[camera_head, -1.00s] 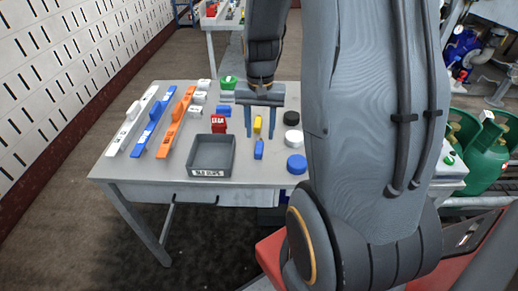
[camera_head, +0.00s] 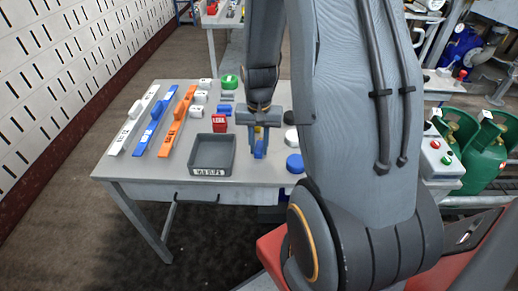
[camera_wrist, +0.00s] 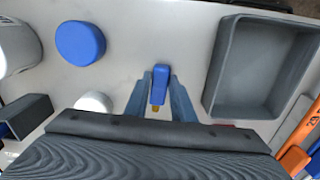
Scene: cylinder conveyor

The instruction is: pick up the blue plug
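The blue plug (camera_head: 259,150) is a small blue block on the grey table, right of the grey tray. It also shows in the wrist view (camera_wrist: 160,84), between my two fingers. My gripper (camera_head: 259,148) points down over it, one finger on each side. In the wrist view my gripper (camera_wrist: 160,82) looks open, with a narrow gap between each finger and the plug. The fingers partly hide the plug in the head view, and I cannot tell how far the tips are above the table.
The grey tray (camera_head: 194,168) stands left of the plug, a red block (camera_head: 219,123) behind it. A blue round piece (camera_head: 294,163) lies to the right. A yellow piece (camera_wrist: 155,108) is close behind the plug. White, blue and orange bars (camera_head: 178,121) lie at the left.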

